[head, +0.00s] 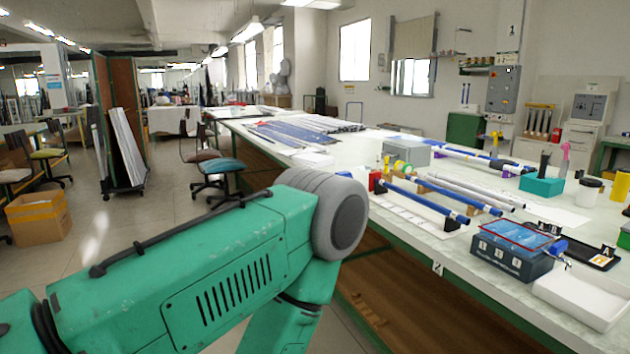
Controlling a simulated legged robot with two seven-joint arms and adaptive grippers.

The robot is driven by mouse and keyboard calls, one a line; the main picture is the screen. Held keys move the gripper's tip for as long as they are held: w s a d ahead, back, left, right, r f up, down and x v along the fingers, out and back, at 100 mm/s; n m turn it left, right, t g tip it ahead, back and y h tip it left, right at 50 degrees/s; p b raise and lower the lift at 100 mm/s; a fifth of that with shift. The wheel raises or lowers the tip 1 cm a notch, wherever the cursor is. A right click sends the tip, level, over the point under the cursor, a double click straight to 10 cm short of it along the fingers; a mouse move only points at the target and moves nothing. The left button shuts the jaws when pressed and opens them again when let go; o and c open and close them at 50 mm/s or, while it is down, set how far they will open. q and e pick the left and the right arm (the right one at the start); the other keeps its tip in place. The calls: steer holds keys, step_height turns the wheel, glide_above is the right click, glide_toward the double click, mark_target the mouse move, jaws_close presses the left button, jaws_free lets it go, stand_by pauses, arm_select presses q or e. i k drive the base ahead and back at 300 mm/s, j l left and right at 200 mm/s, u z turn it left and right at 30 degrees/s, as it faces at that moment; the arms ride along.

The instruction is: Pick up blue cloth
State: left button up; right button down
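My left arm crosses the lower left of the head view, but its gripper is out of frame. My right gripper is not in view either. No blue cloth can be told for certain. A flat blue piece (522,234) with a red edge lies on top of a dark box (508,262) at the right of the long table (437,236); I cannot tell if it is cloth. Blue sheets (295,133) lie flat farther back on the same table. Neither gripper is seen touching anything.
Blue rods (425,199) and grey rods (462,190) lie on supports mid-table. A white tray (590,297) is at the front right edge, near a black tray (597,256). A teal block (541,186) stands behind. Floor is open left of the table, with stools (215,170).

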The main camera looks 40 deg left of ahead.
mark_target(346, 175)
steer(key=u, duration=1.1)
steer(key=i+j, duration=0.25)
steer(key=i, duration=0.35)
steer(key=i+j+u, duration=0.1)
steer(key=i, duration=0.45)
steer(key=i+j, duration=0.3)
steer(key=i, duration=0.3)
steer(key=u, duration=0.05)
